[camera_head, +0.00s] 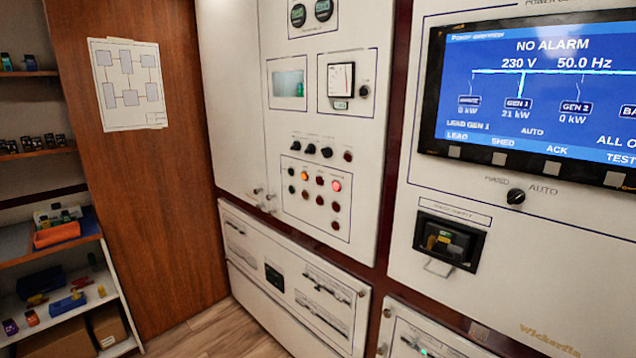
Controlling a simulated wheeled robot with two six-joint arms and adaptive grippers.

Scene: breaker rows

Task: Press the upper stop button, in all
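A framed button panel (315,211) is on the white cabinet in the middle of the view. It carries several small round lamps or buttons in rows. An orange one (304,176) is lit in its top row, and a red one (337,185) is lit at the top right. Darker red ones sit below, including one at the lower right (335,206). Their labels are too small to read, so I cannot tell which is the upper stop button. Neither of my grippers is in view.
Black rotary knobs (311,149) sit above the button panel. A large blue screen (540,95) reading "NO ALARM" is at the right, above a black recessed box (448,241). A shelf (50,250) with bins stands at the left. The wooden floor (210,330) visible in front is clear.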

